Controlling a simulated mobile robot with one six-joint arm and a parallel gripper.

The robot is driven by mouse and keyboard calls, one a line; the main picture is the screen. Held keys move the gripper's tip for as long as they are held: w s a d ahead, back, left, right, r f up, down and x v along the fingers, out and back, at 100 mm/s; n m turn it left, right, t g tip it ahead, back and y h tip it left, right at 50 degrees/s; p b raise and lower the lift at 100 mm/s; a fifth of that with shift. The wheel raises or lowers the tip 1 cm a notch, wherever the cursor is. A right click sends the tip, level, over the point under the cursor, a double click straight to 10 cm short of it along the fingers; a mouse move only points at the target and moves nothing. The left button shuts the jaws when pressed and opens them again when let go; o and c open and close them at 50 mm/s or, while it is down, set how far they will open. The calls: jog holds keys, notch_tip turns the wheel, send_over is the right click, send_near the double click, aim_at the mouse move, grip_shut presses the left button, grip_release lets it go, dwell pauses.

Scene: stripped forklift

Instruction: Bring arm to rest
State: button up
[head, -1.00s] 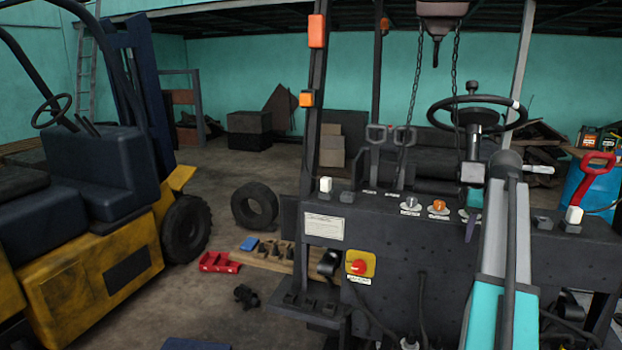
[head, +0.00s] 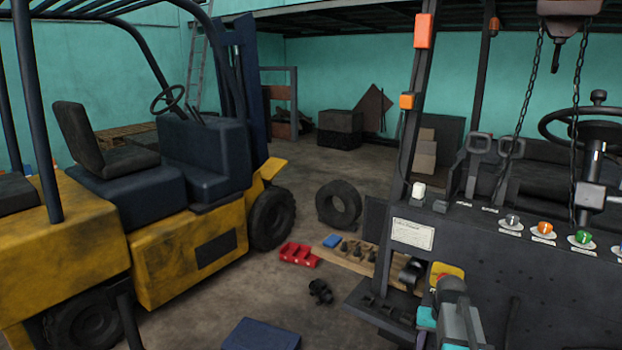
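Part of my arm (head: 455,315), grey and teal, shows at the lower right in the head view. It stands in front of the dark control panel (head: 500,250) of the stripped forklift and partly covers the yellow plate (head: 448,269) there. My gripper is not in view, so I cannot see whether it is open or holds anything.
A yellow forklift (head: 190,255) fills the left. A tyre (head: 339,204), a red tray (head: 298,254), a wooden board with parts (head: 345,262) and a blue box (head: 261,335) are on the floor between. Chains (head: 525,85) hang at the upper right.

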jog(key=s+a+f+n, duration=0.1)
jog(key=s+a+f, duration=0.3)
jog(key=a+f, duration=0.15)
jog(key=s+a+f+n+g, duration=0.1)
jog(key=s+a+f, duration=0.25)
jog(key=a, duration=0.35)
jog(key=s+a+f+n, duration=0.1)
jog(key=s+a+f, duration=0.2)
jog(key=a+f, duration=0.3)
jog(key=s+f+g+b, duration=0.3)
jog(key=s+f+b, duration=0.3)
jog(key=s+f, duration=0.7)
jog(key=s+f+g+b, duration=0.3)
jog(key=s+f+b, duration=0.4)
jog(key=s+f, duration=0.6)
notch_tip(320, 180, down, 5)
jog(key=shift+s+a+r, duration=0.1)
jog(key=shift+s+a, duration=0.1)
jog(key=shift+a, duration=0.2)
